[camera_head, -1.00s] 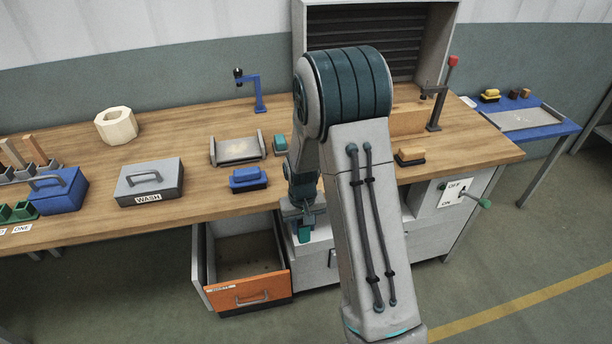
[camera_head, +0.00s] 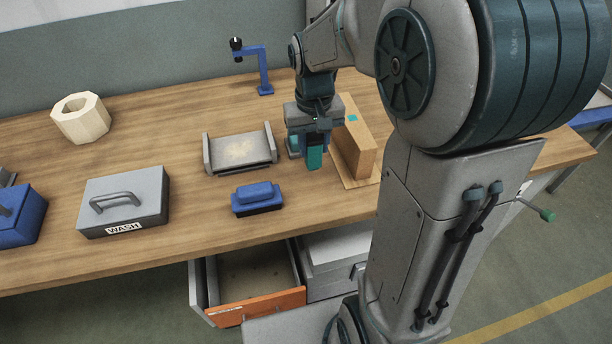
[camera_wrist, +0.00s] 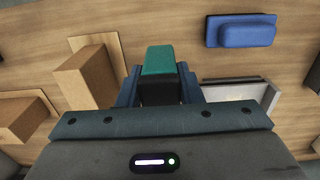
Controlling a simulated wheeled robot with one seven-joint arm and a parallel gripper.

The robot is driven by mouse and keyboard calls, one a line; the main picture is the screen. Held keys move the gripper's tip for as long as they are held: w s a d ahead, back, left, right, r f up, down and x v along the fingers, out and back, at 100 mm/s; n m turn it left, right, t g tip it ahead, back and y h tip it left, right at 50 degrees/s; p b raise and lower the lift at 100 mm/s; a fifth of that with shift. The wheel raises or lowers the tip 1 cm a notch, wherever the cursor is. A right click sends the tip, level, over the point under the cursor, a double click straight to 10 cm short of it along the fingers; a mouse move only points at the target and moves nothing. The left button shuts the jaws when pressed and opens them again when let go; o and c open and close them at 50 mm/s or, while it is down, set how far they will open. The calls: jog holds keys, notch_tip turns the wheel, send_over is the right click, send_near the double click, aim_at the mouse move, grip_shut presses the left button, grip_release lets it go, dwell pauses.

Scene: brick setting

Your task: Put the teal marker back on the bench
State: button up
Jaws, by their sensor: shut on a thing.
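My gripper (camera_head: 313,142) is shut on the teal marker (camera_head: 314,157), a small block pointing down from the fingers. In the wrist view the marker (camera_wrist: 171,60) shows a teal end and a black part between the blue fingers. It is over the wooden bench (camera_head: 240,125), between the grey tray and a wooden block. The frames do not show clearly whether it touches the bench top.
The wooden block (camera_head: 362,148) stands close right of my gripper. The grey tray (camera_head: 268,143) is to the left, a blue block (camera_head: 258,197) in front-left. A WASH box (camera_head: 125,200) stands farther left. An orange-fronted drawer (camera_head: 255,307) is open below the bench edge.

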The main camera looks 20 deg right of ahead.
jog(key=shift+f, duration=0.25)
notch_tip(320, 180, down, 9)
jog(key=shift+f, duration=0.1)
jog(key=shift+f, duration=0.1)
jog(key=o, duration=0.8)
